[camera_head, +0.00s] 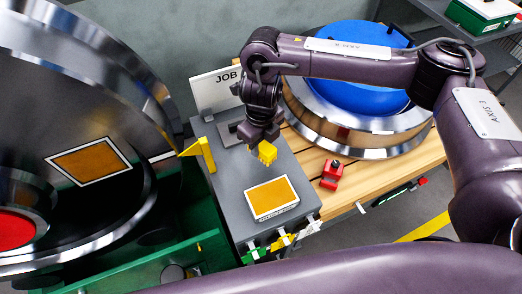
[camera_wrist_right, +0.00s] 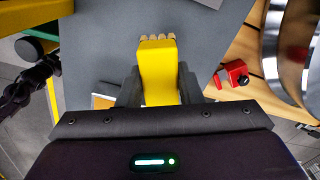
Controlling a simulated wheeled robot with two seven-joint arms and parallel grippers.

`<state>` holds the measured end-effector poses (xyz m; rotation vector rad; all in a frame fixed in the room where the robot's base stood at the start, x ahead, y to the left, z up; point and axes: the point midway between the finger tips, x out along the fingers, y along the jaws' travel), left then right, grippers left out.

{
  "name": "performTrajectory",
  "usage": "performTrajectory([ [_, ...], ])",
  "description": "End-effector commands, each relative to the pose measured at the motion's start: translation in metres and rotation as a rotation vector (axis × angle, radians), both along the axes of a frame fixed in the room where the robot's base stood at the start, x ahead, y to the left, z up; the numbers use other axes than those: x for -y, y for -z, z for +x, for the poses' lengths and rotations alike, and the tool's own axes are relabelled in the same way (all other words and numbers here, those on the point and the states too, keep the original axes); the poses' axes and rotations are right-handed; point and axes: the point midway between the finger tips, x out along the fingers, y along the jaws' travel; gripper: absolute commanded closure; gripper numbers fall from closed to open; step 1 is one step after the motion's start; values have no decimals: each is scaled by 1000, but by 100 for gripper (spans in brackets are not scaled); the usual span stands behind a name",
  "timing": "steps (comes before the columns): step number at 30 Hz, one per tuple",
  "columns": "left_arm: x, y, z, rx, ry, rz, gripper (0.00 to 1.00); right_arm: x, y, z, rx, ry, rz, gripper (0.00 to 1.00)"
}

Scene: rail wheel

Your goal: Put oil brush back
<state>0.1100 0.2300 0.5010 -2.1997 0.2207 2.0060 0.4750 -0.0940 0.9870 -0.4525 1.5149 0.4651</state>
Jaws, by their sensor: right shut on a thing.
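The oil brush (camera_head: 267,152) is yellow, with a row of pale bristle tufts along its far edge in the right wrist view (camera_wrist_right: 157,62). My right gripper (camera_head: 262,138) is shut on it, with dark fingers on either side of the yellow body in the right wrist view (camera_wrist_right: 158,88). The brush is over the grey bench top (camera_head: 225,165), behind an orange pad (camera_head: 272,197) with a white border. I cannot tell whether the brush touches the bench. My left gripper is not in view.
A large metal wheel (camera_head: 125,50) with an orange patch stands at left. A yellow bracket (camera_head: 203,155) is at the bench's left edge. A "JOB" board (camera_head: 214,92) stands behind. A blue-centred wheel (camera_head: 350,60) and a red block (camera_head: 331,175) are on wood at right.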

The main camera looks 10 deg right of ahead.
Motion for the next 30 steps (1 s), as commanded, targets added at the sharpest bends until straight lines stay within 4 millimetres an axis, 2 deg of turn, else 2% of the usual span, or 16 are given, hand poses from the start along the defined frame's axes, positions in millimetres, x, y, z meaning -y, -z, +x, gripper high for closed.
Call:
performTrajectory([
  [3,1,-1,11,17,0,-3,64,0,9,0,-1,1,0,92],
  [10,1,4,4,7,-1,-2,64,0,39,-1,-3,2,1,92],
  [19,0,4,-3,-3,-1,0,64,1,44,0,0,0,-1,92],
  [20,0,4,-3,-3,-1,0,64,1,45,0,-1,0,-2,64],
  [21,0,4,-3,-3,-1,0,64,1,44,0,-1,0,-2,59],
  [25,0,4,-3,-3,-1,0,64,0,44,0,0,0,-1,43],
  [30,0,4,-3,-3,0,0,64,0,44,0,0,0,-1,43],
])
